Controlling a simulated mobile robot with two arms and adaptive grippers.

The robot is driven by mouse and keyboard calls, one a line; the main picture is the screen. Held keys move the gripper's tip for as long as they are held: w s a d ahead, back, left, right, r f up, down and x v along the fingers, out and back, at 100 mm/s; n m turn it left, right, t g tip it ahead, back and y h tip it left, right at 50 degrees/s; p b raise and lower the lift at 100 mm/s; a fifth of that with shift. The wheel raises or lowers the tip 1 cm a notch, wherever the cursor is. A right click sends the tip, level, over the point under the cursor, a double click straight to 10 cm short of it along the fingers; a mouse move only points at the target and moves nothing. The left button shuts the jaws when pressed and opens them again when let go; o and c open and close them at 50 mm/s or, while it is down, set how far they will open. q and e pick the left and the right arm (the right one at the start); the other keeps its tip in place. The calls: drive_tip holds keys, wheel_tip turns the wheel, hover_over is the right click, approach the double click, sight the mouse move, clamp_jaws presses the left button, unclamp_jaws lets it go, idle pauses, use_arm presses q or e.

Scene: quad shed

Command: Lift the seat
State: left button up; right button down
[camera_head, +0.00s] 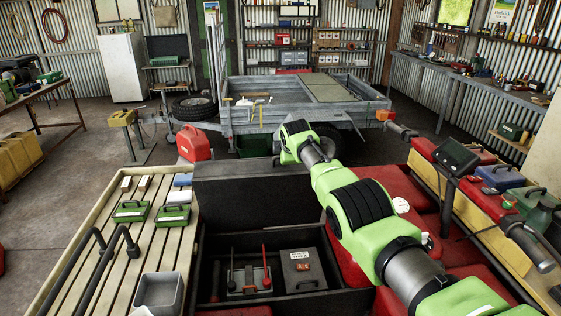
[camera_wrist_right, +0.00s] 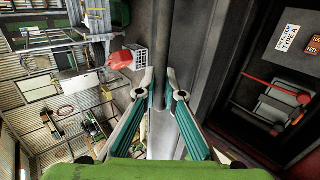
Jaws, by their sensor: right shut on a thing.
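The seat (camera_head: 250,180) shows as a dark panel tilted up at the far side of an open compartment (camera_head: 225,248) in the head view. My right arm reaches forward beside it, and its gripper is hidden in that view. In the right wrist view my right gripper (camera_wrist_right: 159,75) is shut on a dark edge or bar of the seat (camera_wrist_right: 136,35). Inside the compartment are a grey item with red-handled parts (camera_head: 250,278) and a dark labelled box (camera_head: 303,268); the box also shows in the right wrist view (camera_wrist_right: 277,38). My left gripper is not in view.
A slatted rack (camera_head: 125,245) with green boxes and a grey tray (camera_head: 158,292) lies left. A red jerrycan (camera_head: 194,143) and a grey trailer (camera_head: 290,100) stand beyond. Red bodywork and a handlebar grip (camera_head: 530,250) are at the right. Open floor lies left.

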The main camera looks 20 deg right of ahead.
drive_tip(key=shift+f, duration=0.15)
idle(0.3)
drive_tip(key=c, duration=2.2)
unclamp_jaws()
drive_tip(key=shift+w, duration=0.1)
drive_tip(key=shift+o, duration=0.2)
drive_tip(key=shift+r, duration=0.2)
drive_tip(key=shift+s+r, duration=0.3)
drive_tip(key=shift+s, duration=0.05)
drive_tip(key=shift+v, duration=1)
drive_tip(key=v, duration=0.9)
drive_tip(key=shift+a, duration=0.1)
